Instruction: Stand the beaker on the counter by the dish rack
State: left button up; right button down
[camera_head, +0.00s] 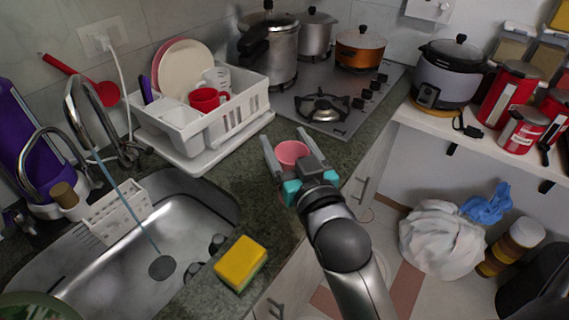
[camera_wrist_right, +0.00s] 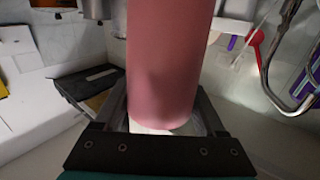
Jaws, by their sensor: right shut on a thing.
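The beaker is a pink cylinder (camera_head: 292,152); in the head view its round open top faces up. My right gripper (camera_head: 288,147) is shut on it, one finger on either side. In the right wrist view the beaker (camera_wrist_right: 170,62) fills the middle between the fingers, and its far end is cut off by the frame. The white dish rack (camera_head: 235,112) stands on the dark green counter (camera_head: 262,172) to the left of the beaker, apart from it. I cannot tell whether the beaker touches the counter. My left gripper is not in view.
The rack holds plates and a red mug (camera_head: 205,99). A gas hob (camera_head: 335,100) with pots lies behind. The sink (camera_head: 165,250) and a yellow sponge (camera_head: 241,263) are to the left and in front. Bare counter shows between rack and beaker.

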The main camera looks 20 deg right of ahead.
jog(key=w+d+r+m+h, duration=0.25)
jog(key=w+d+r, duration=0.45)
jog(key=w+r, duration=0.65)
notch_tip(320, 180, down, 20)
jog(key=b, duration=0.7)
jog(key=shift+s+d+g, duration=0.25)
jog(key=shift+s+g, duration=0.05)
jog(key=shift+s, duration=0.15)
jog(key=shift+c, duration=1.5)
grip_release()
jog(key=shift+n+h, duration=0.25)
jog(key=o, duration=0.3)
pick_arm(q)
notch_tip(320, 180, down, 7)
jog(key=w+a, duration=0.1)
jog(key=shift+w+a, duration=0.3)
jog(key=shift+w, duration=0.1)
pick_arm(e)
jog(key=shift+r, duration=0.1)
